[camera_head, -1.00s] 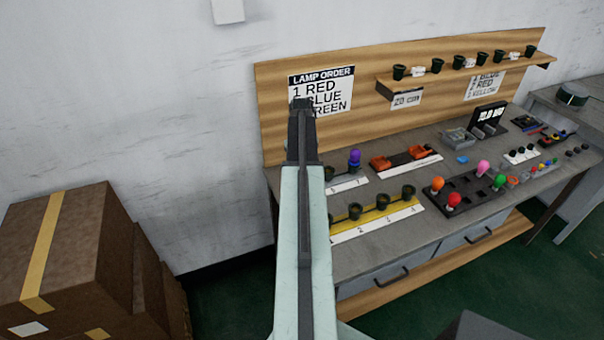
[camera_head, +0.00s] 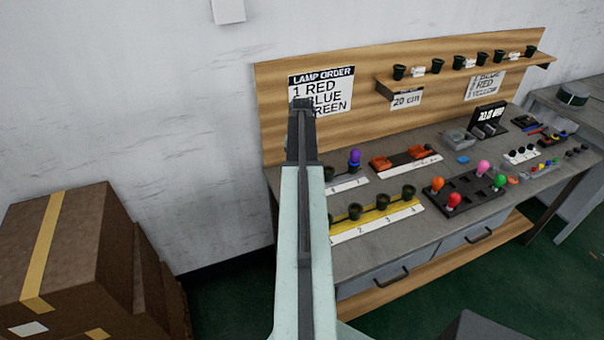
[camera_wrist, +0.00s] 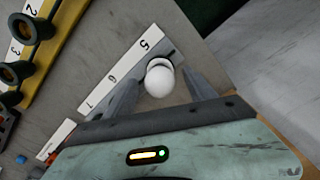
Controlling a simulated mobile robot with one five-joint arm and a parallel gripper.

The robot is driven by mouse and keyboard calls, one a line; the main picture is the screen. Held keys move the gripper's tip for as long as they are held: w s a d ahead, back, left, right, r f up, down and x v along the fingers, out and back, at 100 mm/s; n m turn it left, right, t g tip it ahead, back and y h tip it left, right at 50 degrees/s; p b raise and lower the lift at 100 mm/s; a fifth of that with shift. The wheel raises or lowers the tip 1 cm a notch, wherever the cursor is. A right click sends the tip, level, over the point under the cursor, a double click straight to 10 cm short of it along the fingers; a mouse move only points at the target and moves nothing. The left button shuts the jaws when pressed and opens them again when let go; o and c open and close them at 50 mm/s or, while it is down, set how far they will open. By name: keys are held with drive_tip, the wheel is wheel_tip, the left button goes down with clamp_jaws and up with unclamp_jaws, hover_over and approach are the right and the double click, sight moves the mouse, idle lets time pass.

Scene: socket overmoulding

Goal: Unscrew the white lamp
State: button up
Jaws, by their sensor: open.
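The white lamp (camera_wrist: 158,80) is a round white bulb in the wrist view. It stands beside the "5" end of a white numbered strip (camera_wrist: 112,76). My gripper (camera_wrist: 160,75) is open, with one finger on each side of the lamp. I cannot tell whether either finger touches it. What holds the lamp from below is mostly hidden beneath it. In the head view my own arm covers the lamp and the fingers.
A yellow rack (camera_head: 378,217) with dark sockets stands in front of the strip. A purple lamp (camera_head: 355,157) stands further along the strip. A black tray (camera_head: 462,205) holds several coloured lamps at the right. Cardboard boxes (camera_head: 80,255) stand left of the bench.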

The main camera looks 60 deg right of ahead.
drive_tip(key=c, duration=1.2)
drive_tip(key=n, duration=0.4)
drive_tip(key=shift+n, duration=0.4)
drive_tip(key=shift+n, duration=0.5)
drive_tip(key=n, duration=0.3)
drive_tip(key=shift+r+n, duration=0.1)
drive_tip(key=shift+n, duration=0.2)
drive_tip(key=n, duration=0.2)
drive_tip(key=shift+n, duration=1.3)
